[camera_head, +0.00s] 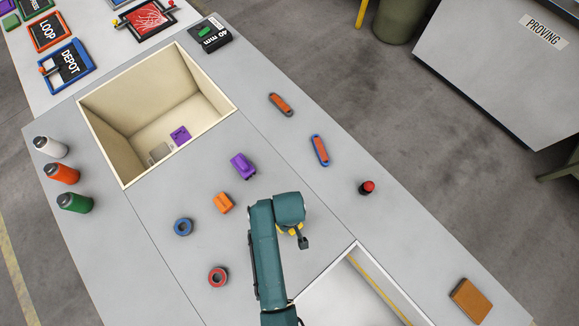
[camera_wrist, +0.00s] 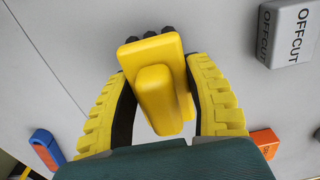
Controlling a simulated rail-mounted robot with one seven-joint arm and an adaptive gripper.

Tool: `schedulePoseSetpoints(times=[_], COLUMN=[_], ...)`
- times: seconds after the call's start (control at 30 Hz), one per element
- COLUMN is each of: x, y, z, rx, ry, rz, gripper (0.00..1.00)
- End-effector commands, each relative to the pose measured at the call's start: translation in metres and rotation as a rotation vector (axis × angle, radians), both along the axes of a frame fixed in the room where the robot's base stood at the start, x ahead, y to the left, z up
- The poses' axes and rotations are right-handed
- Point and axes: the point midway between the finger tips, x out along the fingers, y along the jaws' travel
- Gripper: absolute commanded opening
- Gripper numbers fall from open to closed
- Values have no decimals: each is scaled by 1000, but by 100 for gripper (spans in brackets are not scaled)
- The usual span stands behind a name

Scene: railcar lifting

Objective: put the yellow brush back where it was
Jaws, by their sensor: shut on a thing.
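In the wrist view, the yellow brush (camera_wrist: 157,82) is between the two yellow ribbed fingers of my gripper (camera_wrist: 160,85), which is shut on it. Dark rounded tips, seemingly its bristles, show at its far end. In the head view, my gripper (camera_head: 292,231) is mostly hidden under my teal arm, over the grey bench top; only a little yellow and a dark part show there. I cannot tell how high the brush is above the bench.
An orange block (camera_head: 223,202), purple block (camera_head: 242,165), blue ring (camera_head: 183,227) and red ring (camera_head: 217,277) lie left of my arm. A deep cream-walled well (camera_head: 185,72) is upper left. A white recess (camera_head: 330,296) is lower right. A red button (camera_head: 367,187) stands right.

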Motion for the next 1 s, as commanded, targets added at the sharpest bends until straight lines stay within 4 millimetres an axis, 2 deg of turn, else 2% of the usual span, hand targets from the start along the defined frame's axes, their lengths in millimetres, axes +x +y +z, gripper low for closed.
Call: schedulePoseSetpoints(times=[0.03, 0.07, 0.4, 0.43, 0.53, 0.83, 0.93, 1.0], x=[0, 0, 0, 0, 0, 0, 0, 1], y=[0, 0, 0, 0, 0, 0, 0, 0], z=[-11, -13, -17, -16, -16, -14, -5, 9], rx=[-1, -1, 0, 0, 0, 0, 0, 0], ry=[3, 1, 0, 0, 0, 0, -1, -4], rz=[0, 0, -1, -1, -1, -1, -1, -1], gripper=[14, 14, 14, 58, 76, 76, 76, 76])
